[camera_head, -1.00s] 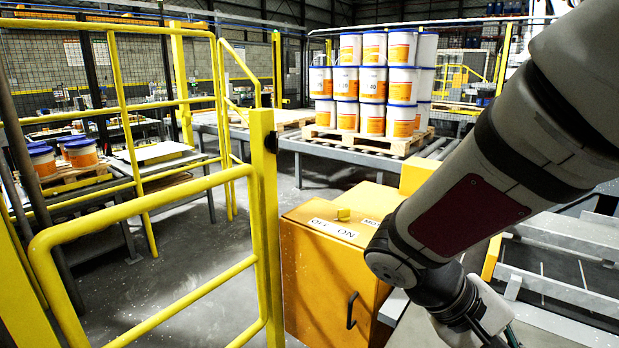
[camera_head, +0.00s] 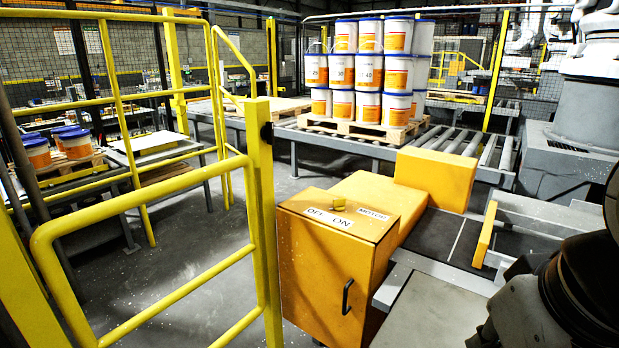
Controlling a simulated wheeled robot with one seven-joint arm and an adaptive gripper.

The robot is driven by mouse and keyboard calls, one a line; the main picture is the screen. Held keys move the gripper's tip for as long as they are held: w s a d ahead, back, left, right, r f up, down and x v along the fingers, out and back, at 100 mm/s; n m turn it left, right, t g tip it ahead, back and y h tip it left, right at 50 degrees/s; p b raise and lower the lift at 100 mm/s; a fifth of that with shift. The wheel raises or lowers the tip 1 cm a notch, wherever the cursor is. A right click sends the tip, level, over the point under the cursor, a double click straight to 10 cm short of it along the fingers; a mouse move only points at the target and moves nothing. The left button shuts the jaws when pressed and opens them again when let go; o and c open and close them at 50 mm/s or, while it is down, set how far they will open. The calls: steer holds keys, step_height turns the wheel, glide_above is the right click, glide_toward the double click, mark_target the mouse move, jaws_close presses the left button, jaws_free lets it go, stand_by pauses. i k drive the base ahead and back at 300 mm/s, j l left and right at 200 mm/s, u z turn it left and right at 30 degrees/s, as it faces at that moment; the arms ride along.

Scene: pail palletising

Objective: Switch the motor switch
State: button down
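The motor switch (camera_head: 339,204) is a small yellow knob on the sloped top of an orange cabinet (camera_head: 330,268). White labels reading OFF, ON and MOTOR lie around it. The knob is too small to tell which label it is turned to. Nothing touches it. Dark parts of my arm (camera_head: 580,290) fill the lower right corner, well to the right of the cabinet. My gripper's fingers cannot be made out there.
A yellow railing (camera_head: 262,200) stands just left of the cabinet. Orange housings (camera_head: 435,178) and a grey conveyor frame lie behind and to its right. Stacked white and orange pails (camera_head: 370,70) stand on a wooden pallet (camera_head: 362,130) at the back. Space above the cabinet is clear.

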mark_target(339, 204)
steer(key=i+j, duration=0.15)
steer(key=i, duration=0.25)
steer(key=i+j, duration=0.2)
steer(key=i, duration=0.2)
steer(key=i+j, duration=0.15)
steer(key=i, duration=0.25)
steer(key=l+z, duration=0.05)
